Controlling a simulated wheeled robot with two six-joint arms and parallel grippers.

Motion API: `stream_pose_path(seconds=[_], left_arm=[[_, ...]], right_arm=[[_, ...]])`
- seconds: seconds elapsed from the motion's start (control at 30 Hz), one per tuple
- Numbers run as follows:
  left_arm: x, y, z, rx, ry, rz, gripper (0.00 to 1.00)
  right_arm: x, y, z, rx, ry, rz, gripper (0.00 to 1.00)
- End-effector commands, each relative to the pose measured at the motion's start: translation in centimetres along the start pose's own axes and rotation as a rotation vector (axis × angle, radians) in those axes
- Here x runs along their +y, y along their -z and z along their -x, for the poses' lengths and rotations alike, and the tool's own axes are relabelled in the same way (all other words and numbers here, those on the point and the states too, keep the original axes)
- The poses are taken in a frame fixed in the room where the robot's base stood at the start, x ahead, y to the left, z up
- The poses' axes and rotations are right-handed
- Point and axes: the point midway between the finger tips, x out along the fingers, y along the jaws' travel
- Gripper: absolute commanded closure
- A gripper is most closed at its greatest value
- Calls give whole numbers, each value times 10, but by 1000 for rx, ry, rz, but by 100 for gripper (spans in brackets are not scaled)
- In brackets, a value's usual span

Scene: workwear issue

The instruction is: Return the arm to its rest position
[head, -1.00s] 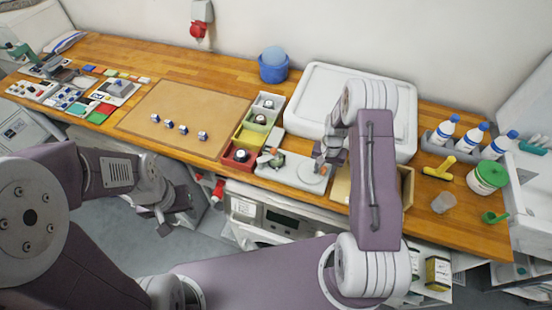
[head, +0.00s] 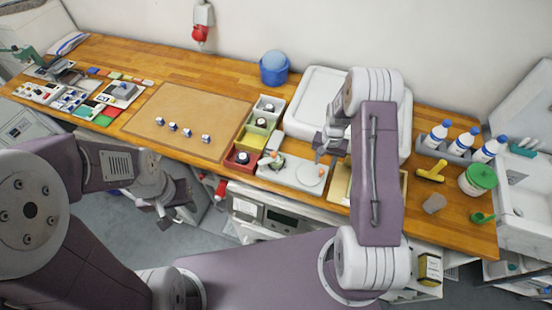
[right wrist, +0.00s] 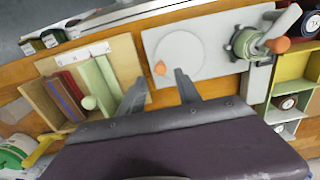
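My right gripper (head: 322,158) is raised above the bench, near the far right part of a white device with a round disc (head: 312,175). In the right wrist view its two fingers (right wrist: 161,88) are spread apart, with nothing between them. The disc (right wrist: 180,53) lies beyond the fingertips, with an orange knob at its edge. My left gripper (head: 165,203) hangs in front of the bench edge, over the floor. It is small and partly merged with its wrist, so its opening is unclear.
A wooden box with coloured strips (right wrist: 98,82) stands beside the device. A row of coloured bins (head: 241,158) is on its other side. The brown mat (head: 190,105) holds several small parts.

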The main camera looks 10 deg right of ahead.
Motion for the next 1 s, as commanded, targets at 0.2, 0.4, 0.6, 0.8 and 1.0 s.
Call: stream_pose_path(seconds=[0.2,0.4,0.6,0.8,1.0], left_arm=[[0,0,-1,0,0,0,60],[0,0,-4,0,0,0,60],[-1,-7,-69,0,0,0,60],[-3,-15,-143,-1,0,0,60],[-3,-18,-168,-1,0,0,60]], right_arm=[[0,0,-2,0,0,0,60],[-1,0,-4,0,0,2,60],[-42,17,1,133,48,80,60],[-62,-57,18,213,93,241,60],[-28,-157,5,173,79,423,60]])
